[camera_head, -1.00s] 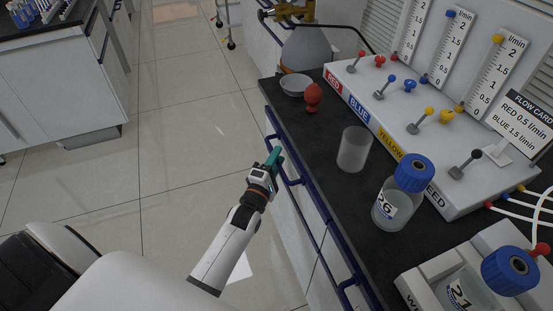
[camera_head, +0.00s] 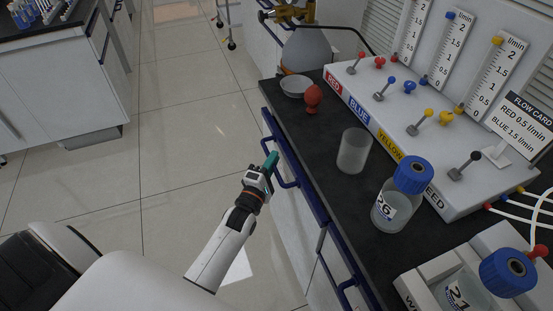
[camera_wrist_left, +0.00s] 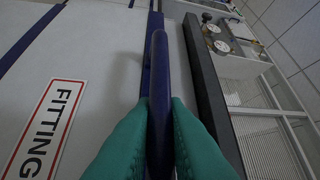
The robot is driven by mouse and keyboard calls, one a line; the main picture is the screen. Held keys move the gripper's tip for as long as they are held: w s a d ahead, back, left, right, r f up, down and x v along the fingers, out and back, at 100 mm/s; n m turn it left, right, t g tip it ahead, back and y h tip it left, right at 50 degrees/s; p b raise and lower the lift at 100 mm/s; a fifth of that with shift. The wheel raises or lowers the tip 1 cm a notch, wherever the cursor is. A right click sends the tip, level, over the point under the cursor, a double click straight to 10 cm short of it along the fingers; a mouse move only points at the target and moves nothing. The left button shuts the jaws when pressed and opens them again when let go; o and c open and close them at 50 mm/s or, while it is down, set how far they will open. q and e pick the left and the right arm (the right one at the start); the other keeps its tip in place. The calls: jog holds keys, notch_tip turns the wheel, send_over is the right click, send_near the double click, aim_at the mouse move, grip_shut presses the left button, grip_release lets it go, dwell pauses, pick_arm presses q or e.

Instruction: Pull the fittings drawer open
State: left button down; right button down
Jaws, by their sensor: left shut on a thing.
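The fittings drawer is in the white bench front, under the dark worktop. Its red-framed label (camera_wrist_left: 48,130), reading "FITTING", shows on the pale drawer front (camera_wrist_left: 95,45) in the left wrist view. The blue bar handle (camera_wrist_left: 158,85) runs up the middle of that view. My left gripper (camera_head: 270,161) has its teal fingers shut on the handle, one on each side (camera_wrist_left: 160,135). In the head view the blue top edge of the drawer (camera_head: 312,198) stands slightly out from the bench beside it. The drawer's inside cannot be made out. My right gripper is not in view.
On the worktop (camera_head: 325,150) stand a clear beaker (camera_head: 353,151), a blue-capped bottle (camera_head: 392,204), a red bulb (camera_head: 313,97), a white dish (camera_head: 296,86) and the flow panel (camera_head: 440,140). The tiled floor (camera_head: 185,150) left of the bench is clear.

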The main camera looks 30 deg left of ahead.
pick_arm(q)
jog(key=s+a+p, duration=0.4)
jog(key=s+a, duration=1.8)
jog(key=s, duration=0.3)
jog(key=shift+s+a+p, duration=0.2)
jog(key=shift+a+p, duration=0.05)
jog(key=shift+p, duration=0.1)
jog(key=c, duration=1.5)
grip_release()
jog(key=shift+o, duration=0.2)
jog(key=s+f+b, duration=0.1)
jog(key=s, duration=1.1)
jog(key=shift+d+f, duration=0.35)
jog(key=shift+d, duration=0.05)
jog(key=shift+w, duration=0.1)
